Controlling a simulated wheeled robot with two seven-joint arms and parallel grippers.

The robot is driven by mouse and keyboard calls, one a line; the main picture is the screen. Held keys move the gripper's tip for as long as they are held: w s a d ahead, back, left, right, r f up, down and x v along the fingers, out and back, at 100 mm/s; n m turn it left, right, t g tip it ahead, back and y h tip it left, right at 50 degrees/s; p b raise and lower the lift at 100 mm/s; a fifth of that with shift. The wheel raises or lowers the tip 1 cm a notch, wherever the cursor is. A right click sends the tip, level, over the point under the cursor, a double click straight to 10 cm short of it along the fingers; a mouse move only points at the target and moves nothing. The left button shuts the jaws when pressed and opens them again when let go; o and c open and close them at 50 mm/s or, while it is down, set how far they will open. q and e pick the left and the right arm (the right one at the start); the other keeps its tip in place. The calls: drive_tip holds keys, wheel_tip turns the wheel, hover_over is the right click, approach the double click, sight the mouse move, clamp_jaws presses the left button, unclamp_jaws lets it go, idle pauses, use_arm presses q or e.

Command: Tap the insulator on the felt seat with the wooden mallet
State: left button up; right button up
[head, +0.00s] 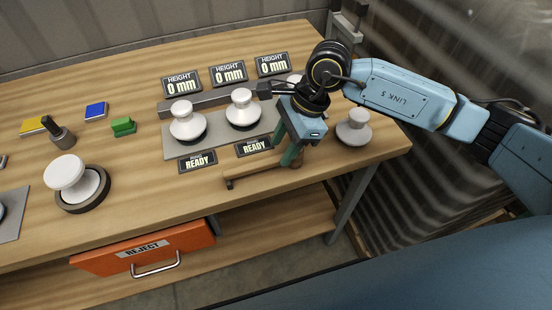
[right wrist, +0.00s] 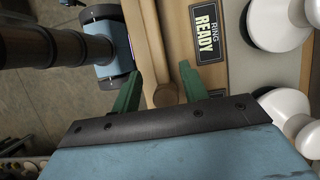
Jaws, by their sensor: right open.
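A white insulator (head: 66,172) sits on a dark round seat (head: 84,202) at the left of the table in the head view; it looks slightly tilted, and the seat looks like the felt one. The wooden mallet (head: 252,178) lies near the front edge, its right end partly hidden by my gripper. My right gripper (head: 290,157) is over that end, pointing down. In the right wrist view the open green fingers (right wrist: 158,92) stand on either side of the wooden piece (right wrist: 166,95); I cannot tell if they touch it. My left gripper is out of view.
A grey plate (head: 182,151) with insulators (head: 187,122) (head: 242,110) stands behind the mallet, with READY signs (head: 198,162) and height displays (head: 229,73). Another insulator (head: 354,128) is right of my gripper. A dark knobbed tool (head: 61,134), green block (head: 123,127) and orange REJECT drawer (head: 150,252) are left.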

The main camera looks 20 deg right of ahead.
sight(277, 158)
drive_tip(key=x, duration=0.5)
drive_tip(key=shift+d, duration=0.1)
clamp_jaws()
